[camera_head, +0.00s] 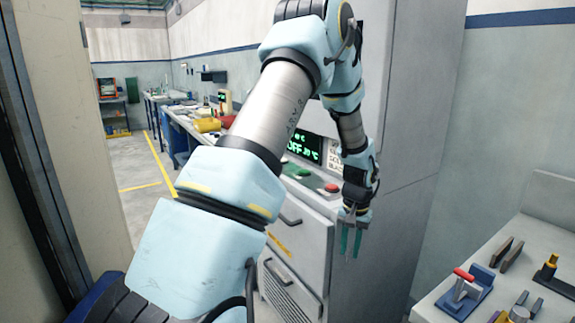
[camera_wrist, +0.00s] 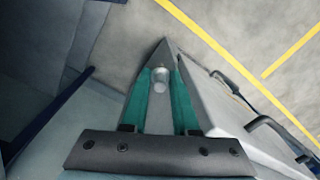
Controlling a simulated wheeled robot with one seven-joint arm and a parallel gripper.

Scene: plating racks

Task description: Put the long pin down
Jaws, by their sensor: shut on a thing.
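My gripper (camera_head: 350,250) hangs pointing down in front of the grey cabinet, to the left of the right-hand bench and apart from it. In the wrist view its two teal fingers are closed on a small grey metal pin (camera_wrist: 160,79), seen nearly end-on between them. The pin's full length is hidden from this angle. In the head view I cannot make out the pin between the fingers.
The grey cabinet (camera_head: 400,130) has a lit display (camera_head: 305,147) and drawers with handles. The right-hand bench (camera_head: 437,300) holds a red-handled clamp on a blue base (camera_head: 466,288), dark blocks (camera_head: 511,254) and a yellow-topped fitting (camera_head: 550,264). A cluttered bench stands behind my arm.

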